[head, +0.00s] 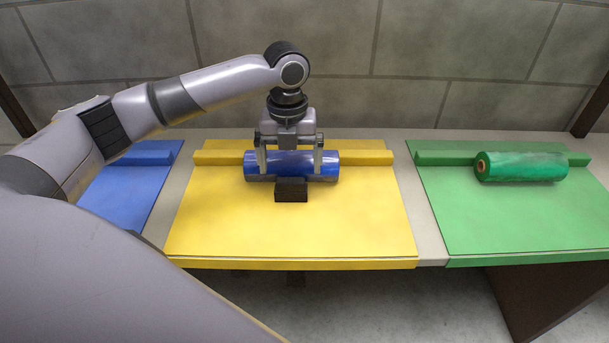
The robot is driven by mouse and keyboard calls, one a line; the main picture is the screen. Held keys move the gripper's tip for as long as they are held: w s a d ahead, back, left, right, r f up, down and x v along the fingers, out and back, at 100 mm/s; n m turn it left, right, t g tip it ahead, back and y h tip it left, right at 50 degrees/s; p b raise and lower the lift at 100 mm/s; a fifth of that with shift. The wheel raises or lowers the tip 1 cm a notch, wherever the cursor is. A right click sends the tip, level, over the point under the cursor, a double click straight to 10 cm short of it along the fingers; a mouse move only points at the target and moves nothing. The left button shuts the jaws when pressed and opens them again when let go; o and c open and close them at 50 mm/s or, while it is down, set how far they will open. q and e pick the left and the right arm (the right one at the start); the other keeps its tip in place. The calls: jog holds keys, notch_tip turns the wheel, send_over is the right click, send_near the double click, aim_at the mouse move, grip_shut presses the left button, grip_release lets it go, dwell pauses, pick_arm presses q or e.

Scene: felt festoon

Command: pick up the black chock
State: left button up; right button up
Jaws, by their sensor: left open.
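The black chock (291,191) is a small dark block on the yellow mat (290,230). It lies just in front of a blue roll (328,166), against its near side. My left gripper (290,170) points down over the blue roll, one finger on either side of the middle of the roll. Its jaws are open, with the fingertips just behind and above the chock. I cannot tell whether the fingers touch the roll. My right gripper is not in view.
A yellow ledge (222,158) runs behind the blue roll. A green roll (525,167) lies on the green mat (530,220) at the right. A blue mat (125,195) is at the left, partly hidden by my arm. The front of the yellow mat is clear. A block wall stands behind.

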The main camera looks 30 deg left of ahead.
aim_at(291, 177)
pick_arm(q)
jog(key=shift+w+f, duration=0.15)
jog(key=shift+f, duration=0.35)
jog(key=f+b, duration=0.1)
jog(key=f, duration=0.5)
jog(key=shift+s, duration=0.2)
jog(key=shift+c, duration=0.7)
jog(key=c, duration=0.9)
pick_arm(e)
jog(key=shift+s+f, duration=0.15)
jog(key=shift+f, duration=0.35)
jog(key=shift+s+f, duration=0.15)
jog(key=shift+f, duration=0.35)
